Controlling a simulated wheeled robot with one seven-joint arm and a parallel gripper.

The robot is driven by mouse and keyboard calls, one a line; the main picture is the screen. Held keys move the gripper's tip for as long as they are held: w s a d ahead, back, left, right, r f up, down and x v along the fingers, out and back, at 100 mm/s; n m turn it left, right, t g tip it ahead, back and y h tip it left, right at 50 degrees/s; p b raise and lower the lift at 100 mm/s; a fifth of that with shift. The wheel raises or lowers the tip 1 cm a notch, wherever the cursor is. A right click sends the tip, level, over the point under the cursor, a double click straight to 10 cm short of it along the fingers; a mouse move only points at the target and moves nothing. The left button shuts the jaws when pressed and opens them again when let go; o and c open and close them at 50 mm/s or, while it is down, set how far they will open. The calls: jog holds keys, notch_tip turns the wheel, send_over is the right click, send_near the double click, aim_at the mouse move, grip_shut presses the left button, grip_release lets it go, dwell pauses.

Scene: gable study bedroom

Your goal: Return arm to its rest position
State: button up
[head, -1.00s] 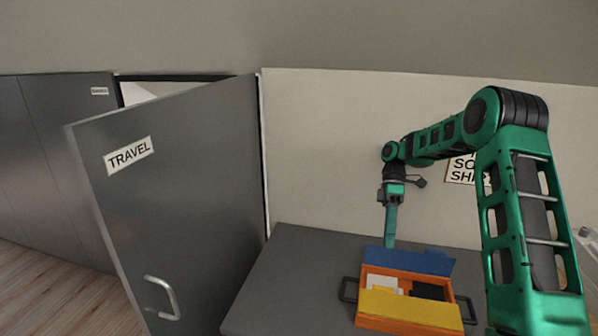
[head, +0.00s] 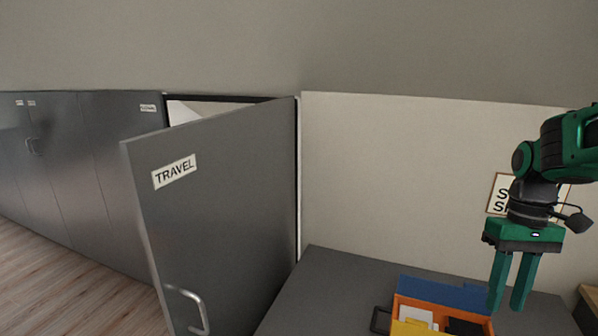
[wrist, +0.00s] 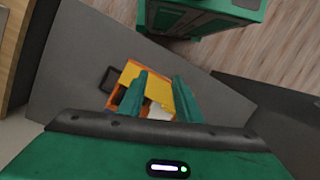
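My gripper (head: 509,306) is at the right of the head view, fingers pointing down, above and beside an open orange box. A gap shows between the two green fingers, and nothing is held between them. In the wrist view the fingers (wrist: 163,98) stand apart, with the box (wrist: 152,77) visible below and beyond them. My arm is bent at the right edge of the head view, and its lower links are out of frame.
The orange box (head: 401,304) with yellow and blue flaps sits on the grey surface (head: 325,290). A grey door labelled TRAVEL (head: 215,215) stands open at left. Grey cabinets (head: 75,170) line the back left. A sign (head: 498,194) hangs behind my gripper.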

jog(key=s+d+f+m+t, duration=0.1)
jog(key=s+m, duration=0.5)
jog(key=s, duration=0.8)
jog(key=shift+d+f+t+h, duration=0.4)
jog(key=shift+f+t, duration=0.3)
jog(key=shift+f, duration=0.1)
jog(key=shift+w, duration=0.1)
jog(key=shift+w+f, duration=0.25)
jog(key=shift+w, duration=0.2)
